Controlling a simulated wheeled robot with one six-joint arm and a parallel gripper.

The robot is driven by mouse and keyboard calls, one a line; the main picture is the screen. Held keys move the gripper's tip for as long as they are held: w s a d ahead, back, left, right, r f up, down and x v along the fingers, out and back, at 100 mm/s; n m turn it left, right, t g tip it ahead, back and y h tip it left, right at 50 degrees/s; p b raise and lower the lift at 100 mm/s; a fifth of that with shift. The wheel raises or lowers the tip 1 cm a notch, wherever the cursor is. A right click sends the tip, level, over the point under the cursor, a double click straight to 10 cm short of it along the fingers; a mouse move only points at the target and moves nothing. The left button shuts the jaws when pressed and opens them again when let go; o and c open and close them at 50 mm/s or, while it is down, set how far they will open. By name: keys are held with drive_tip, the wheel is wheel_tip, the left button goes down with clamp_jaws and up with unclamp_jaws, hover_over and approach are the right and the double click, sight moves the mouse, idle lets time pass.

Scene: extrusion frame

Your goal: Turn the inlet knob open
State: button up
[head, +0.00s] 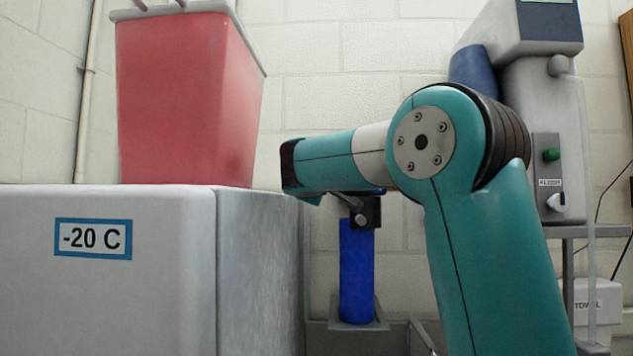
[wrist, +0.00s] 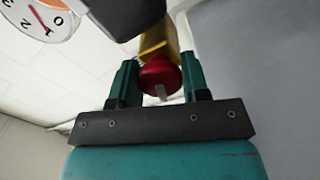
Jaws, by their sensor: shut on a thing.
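In the wrist view a round red knob (wrist: 152,76) sits at the near end of a yellow fitting (wrist: 159,38). A short pale stub shows at its middle. I take it for the inlet knob. My gripper (wrist: 158,72) has its two teal fingers on either side of the knob and is shut on it. I cannot tell from one moment how far the knob is turned. In the head view my teal arm reaches to the left, and I cannot make out the knob or the fingertips there.
A round white gauge (wrist: 38,18) with a red needle is near the knob. In the head view a white -20 C unit (head: 130,285) with a red bin (head: 185,95) on top stands left. A blue cylinder (head: 356,275) stands below my arm. A lab device (head: 535,90) is at right.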

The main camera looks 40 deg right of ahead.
drive_tip(key=shift+n+p, duration=0.55)
drive_tip(key=shift+n, duration=1.45)
drive_tip(key=o, duration=0.9)
drive_tip(key=shift+b+v, duration=3.55)
drive_tip(key=shift+v, duration=5.15)
